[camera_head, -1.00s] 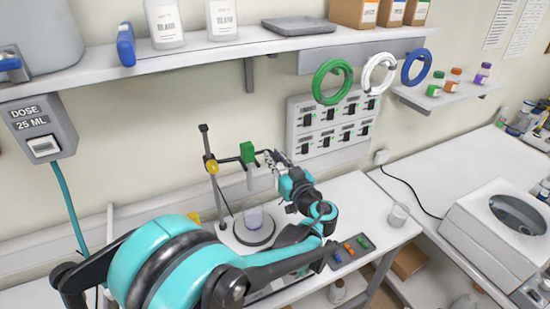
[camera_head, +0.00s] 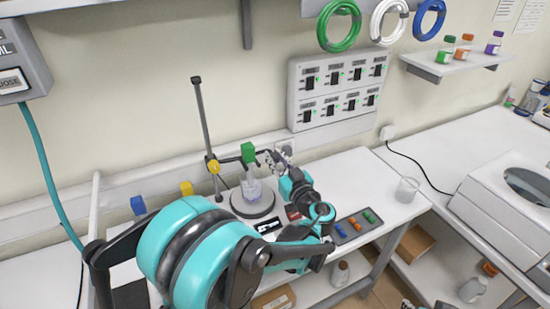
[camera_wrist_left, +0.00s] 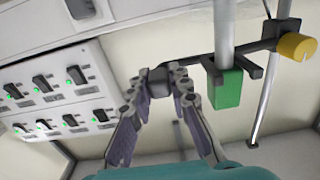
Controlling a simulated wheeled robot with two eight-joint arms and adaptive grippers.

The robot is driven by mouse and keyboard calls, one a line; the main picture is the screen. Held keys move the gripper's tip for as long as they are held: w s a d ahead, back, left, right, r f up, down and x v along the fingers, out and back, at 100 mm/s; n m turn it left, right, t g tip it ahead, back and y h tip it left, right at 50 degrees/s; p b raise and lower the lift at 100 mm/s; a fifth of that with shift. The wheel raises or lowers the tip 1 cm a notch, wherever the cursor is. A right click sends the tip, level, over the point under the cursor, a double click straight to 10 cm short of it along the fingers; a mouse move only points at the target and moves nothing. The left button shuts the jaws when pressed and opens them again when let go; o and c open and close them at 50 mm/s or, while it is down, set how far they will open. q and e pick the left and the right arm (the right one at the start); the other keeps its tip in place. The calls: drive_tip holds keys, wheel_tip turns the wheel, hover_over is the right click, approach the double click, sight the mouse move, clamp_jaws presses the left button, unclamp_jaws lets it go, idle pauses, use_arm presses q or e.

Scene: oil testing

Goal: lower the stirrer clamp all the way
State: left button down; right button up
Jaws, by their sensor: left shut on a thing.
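The stirrer clamp has a yellow knob (camera_head: 213,167) on a thin upright rod (camera_head: 204,115) and a green block (camera_head: 248,153) on its side bar. In the left wrist view the green block (camera_wrist_left: 227,88) and yellow knob (camera_wrist_left: 297,46) show on the dark bar. My left gripper (camera_head: 268,158) is shut on the bar's dark end, also seen between its fingers in the left wrist view (camera_wrist_left: 165,82). The clamp sits low on the rod, with much bare rod above.
A switch panel (camera_head: 338,90) is on the wall behind. Blue (camera_head: 138,205) and yellow (camera_head: 186,188) blocks are left. A small grey-black part at the bottom edge may be my right gripper.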

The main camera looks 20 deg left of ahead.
use_arm(q)
drive_tip(key=shift+s+f, duration=0.1)
drive_tip(key=shift+f, duration=0.15)
drive_tip(key=c, duration=1.4)
unclamp_jaws()
drive_tip(key=v, duration=1.2)
drive_tip(key=shift+a, duration=0.1)
